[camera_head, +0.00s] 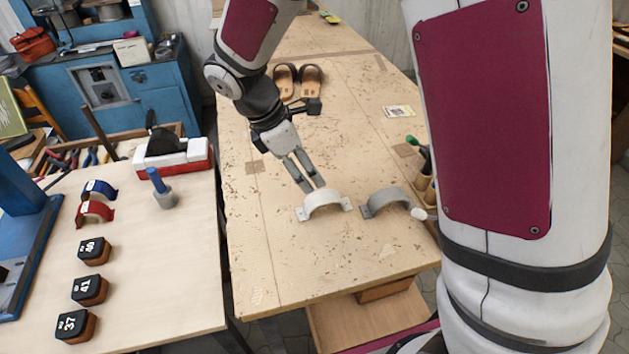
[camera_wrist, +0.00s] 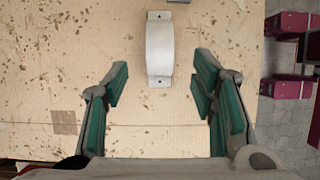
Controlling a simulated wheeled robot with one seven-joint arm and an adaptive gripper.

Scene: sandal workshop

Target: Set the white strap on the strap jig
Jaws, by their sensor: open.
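The white strap (camera_head: 323,201) is an arch with a flat, holed foot at each end, standing on the wooden workbench. In the wrist view, the white strap (camera_wrist: 160,50) lies ahead, centred between the fingers. A grey arched piece (camera_head: 385,201), which looks like the strap jig, stands just right of it, apart from it. My gripper (camera_head: 313,186) is open and empty, just behind the strap in the head view. Its green-padded fingers (camera_wrist: 160,88) are spread wider than the strap.
A pair of sandals (camera_head: 298,80) lies farther back on the workbench (camera_head: 270,250). The left table (camera_head: 165,275) holds a blue strap (camera_head: 99,189), a red strap (camera_head: 95,212) and several numbered blocks. The bench front is clear.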

